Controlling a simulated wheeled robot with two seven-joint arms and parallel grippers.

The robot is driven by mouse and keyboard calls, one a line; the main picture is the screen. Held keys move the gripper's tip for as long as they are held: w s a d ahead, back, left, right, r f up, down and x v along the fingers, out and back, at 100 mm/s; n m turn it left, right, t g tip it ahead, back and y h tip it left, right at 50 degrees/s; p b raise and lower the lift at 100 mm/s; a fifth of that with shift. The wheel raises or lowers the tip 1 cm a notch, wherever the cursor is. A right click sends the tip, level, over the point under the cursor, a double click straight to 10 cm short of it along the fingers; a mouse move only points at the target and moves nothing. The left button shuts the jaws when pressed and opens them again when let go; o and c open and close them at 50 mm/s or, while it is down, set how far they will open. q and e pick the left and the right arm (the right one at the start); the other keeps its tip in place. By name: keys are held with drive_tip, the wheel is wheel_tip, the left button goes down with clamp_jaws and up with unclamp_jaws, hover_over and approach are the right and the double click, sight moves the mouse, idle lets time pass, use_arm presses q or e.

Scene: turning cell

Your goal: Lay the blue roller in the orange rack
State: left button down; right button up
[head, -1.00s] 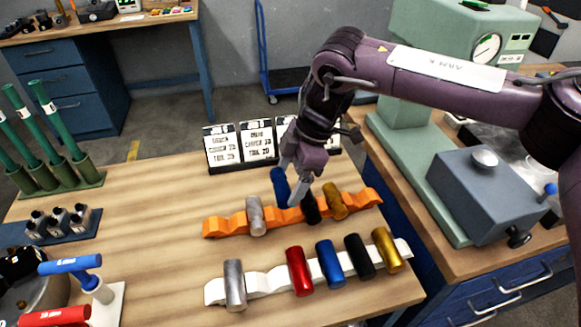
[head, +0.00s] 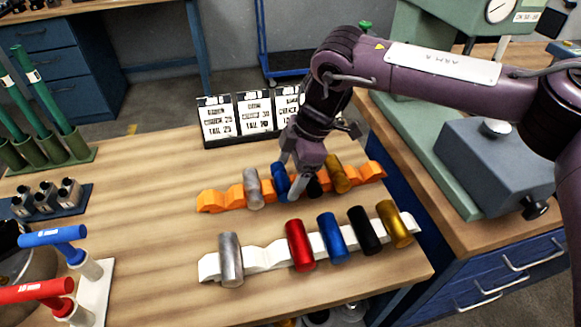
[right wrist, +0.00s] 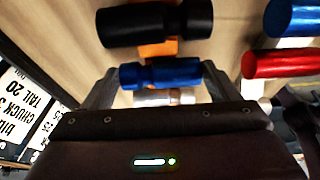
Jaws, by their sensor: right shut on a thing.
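The blue roller (head: 279,178) is at the orange rack (head: 211,201), between a silver roller (head: 252,187) and a black roller (head: 314,187). My right gripper (head: 288,184) is shut on it and partly hides it in the head view. In the right wrist view the blue roller (right wrist: 158,75) lies crosswise between the two fingers, one at each end. It appears level with its neighbours, but I cannot tell whether it touches the rack. A gold roller (head: 338,173) lies at the rack's right end. My left gripper is not in view.
A white rack (head: 265,257) in front holds silver, red, blue, black and gold rollers. Sign cards (head: 255,115) stand behind the orange rack. Blue and red handled tools (head: 52,236) stand at the left. The wood between them and the racks is clear.

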drive_tip(key=shift+f, duration=0.15)
idle(0.4)
drive_tip(key=o, duration=1)
drive_tip(key=shift+o, duration=0.2)
drive_tip(key=v, duration=0.7)
drive_tip(key=shift+d+r+b, duration=0.1)
drive_tip(key=shift+r+b, duration=0.2)
drive_tip(key=shift+r, duration=0.05)
drive_tip(key=shift+r, duration=0.1)
